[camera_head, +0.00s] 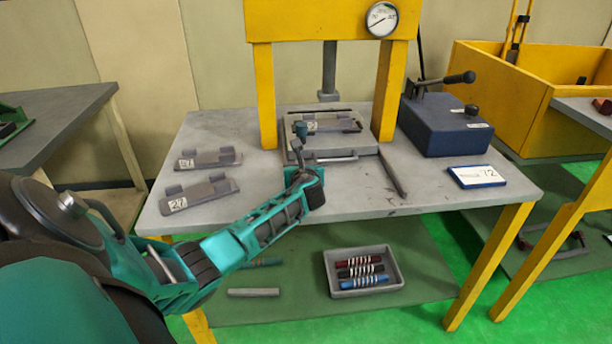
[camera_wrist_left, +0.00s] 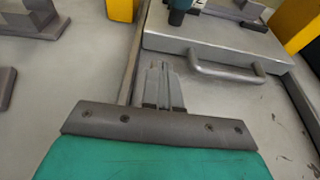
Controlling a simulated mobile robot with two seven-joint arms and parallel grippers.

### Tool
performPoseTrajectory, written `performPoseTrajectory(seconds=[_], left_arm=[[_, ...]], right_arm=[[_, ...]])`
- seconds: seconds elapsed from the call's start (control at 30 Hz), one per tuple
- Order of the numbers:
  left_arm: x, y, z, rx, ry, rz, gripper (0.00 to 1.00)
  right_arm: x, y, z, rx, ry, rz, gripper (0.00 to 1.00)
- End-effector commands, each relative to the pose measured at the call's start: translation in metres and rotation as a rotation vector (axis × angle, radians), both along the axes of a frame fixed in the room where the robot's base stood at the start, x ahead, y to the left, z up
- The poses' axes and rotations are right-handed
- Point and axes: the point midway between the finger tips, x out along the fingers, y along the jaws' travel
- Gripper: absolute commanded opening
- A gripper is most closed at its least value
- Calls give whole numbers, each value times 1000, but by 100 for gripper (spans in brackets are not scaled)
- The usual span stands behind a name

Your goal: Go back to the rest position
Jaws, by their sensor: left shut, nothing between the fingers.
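My left gripper (camera_head: 298,152) is over the table at the front left of the press's sliding plate. In the left wrist view its two fingers (camera_wrist_left: 163,70) are together with nothing between them. They point at the near edge of the grey plate (camera_wrist_left: 218,40), left of its bar handle (camera_wrist_left: 228,73). I cannot tell whether the fingertips touch the plate. The handle also shows in the head view (camera_head: 337,158). My right gripper is not in view.
The yellow press (camera_head: 265,95) stands behind the plate. Two grey fixtures (camera_head: 208,158) (camera_head: 202,192) lie at the table's left. A blue lever device (camera_head: 445,125) and a sign (camera_head: 477,176) are at the right. A tray of coils (camera_head: 395,270) sits on the lower shelf.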

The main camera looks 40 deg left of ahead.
Motion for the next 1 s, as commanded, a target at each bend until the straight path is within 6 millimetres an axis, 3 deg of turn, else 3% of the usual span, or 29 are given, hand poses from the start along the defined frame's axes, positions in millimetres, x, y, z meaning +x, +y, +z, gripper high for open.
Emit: performPoseTrajectory(seconds=[0.2, 0.43, 1.0], left_arm=[[-26, -31, 14, -1, 2, -2, 0], [-46, -54, 23, -2, 1, 0, 0], [-53, -61, 24, -2, 2, 1, 0]], right_arm=[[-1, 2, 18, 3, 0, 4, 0], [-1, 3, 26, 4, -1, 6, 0], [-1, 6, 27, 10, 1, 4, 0]])
